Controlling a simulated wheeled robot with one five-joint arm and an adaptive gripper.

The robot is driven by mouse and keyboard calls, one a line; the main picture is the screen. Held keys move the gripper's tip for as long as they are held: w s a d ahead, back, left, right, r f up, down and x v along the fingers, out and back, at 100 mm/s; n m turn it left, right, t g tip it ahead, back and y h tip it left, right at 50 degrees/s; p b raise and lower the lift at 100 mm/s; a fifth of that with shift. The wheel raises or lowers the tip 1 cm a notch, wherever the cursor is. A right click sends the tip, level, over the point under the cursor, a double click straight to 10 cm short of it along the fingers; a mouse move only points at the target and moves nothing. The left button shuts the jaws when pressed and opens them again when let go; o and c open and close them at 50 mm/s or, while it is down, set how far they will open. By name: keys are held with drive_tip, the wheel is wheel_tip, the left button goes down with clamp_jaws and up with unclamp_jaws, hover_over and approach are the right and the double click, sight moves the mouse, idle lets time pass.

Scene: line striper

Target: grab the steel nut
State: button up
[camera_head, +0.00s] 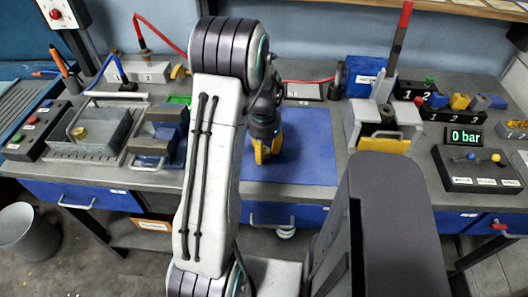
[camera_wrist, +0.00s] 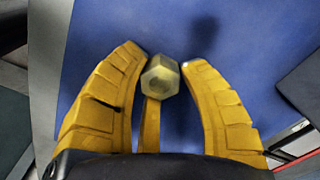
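The steel nut (camera_wrist: 160,76) is a pale, yellowish-grey hexagonal piece with a round hole, seen in the wrist view. It sits tilted between the tips of my gripper's yellow fingers (camera_wrist: 168,68), close against the left and right tips. A third narrow yellow finger shows behind and below it. The fingers appear closed on the nut. In the head view my gripper (camera_head: 265,152) points down over the blue mat (camera_head: 308,160), and the nut cannot be made out there. A shadow lies on the mat beyond the fingertips in the wrist view.
A grey tray (camera_head: 112,136) and a blue-grey vise (camera_head: 158,140) stand left of the mat. A grey block with a yellow base (camera_head: 384,145) stands to the right, with labelled sockets (camera_head: 455,115), a "0 bar" display (camera_head: 466,137) and a lever box (camera_head: 474,178) beyond.

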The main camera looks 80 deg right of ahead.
clamp_jaws()
drive_tip(key=shift+r, duration=0.1)
